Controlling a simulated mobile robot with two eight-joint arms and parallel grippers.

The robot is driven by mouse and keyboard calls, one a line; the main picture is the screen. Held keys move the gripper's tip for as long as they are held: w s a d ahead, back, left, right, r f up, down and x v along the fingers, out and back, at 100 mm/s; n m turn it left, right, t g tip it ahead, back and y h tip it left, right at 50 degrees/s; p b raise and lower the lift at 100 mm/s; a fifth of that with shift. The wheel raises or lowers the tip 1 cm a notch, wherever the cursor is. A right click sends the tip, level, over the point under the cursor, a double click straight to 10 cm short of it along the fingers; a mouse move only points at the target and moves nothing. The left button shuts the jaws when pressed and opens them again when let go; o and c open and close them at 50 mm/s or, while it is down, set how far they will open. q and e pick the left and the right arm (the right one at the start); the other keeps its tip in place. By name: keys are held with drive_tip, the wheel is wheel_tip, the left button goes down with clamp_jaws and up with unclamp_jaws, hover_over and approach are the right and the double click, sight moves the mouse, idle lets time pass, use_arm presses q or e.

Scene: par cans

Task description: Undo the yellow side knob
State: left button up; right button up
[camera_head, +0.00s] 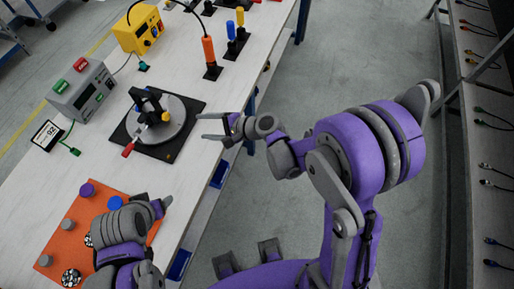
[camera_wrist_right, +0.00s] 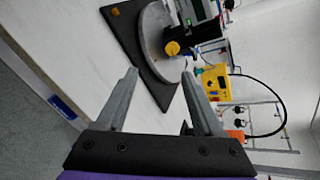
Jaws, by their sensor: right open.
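The yellow side knob (camera_head: 166,116) sits low on the side of a black upright fixture (camera_head: 148,103), which stands on a round grey disc (camera_head: 172,128) over a dark square base plate (camera_head: 188,104). In the right wrist view the knob (camera_wrist_right: 172,48) is just beyond the fingertips, roughly between them. My right gripper (camera_head: 203,126) is open and empty, to the right of the knob and apart from it; its two fingers also show in the wrist view (camera_wrist_right: 160,73). My left gripper (camera_head: 160,207) is over the orange board; its jaw opening is unclear.
A red-handled lever (camera_head: 128,150) sticks out at the plate's left. A grey box with buttons (camera_head: 83,92), a small display (camera_head: 46,136) and a yellow device (camera_head: 138,32) stand behind. An orange tool (camera_head: 208,50) stands upright on the bench. The orange board (camera_head: 75,238) lies in front.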

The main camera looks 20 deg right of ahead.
drive_tip(key=s+d+r+n+g+h, duration=0.2)
drive_tip(key=s+d+r+n+h, duration=0.1)
drive_tip(key=s+d+n+h, duration=0.4)
drive_tip(key=shift+s+d+n, duration=1.5)
drive_tip(key=shift+s+d, duration=0.8)
drive_tip(key=shift+s, duration=1.2)
drive_tip(key=shift+r, duration=0.1)
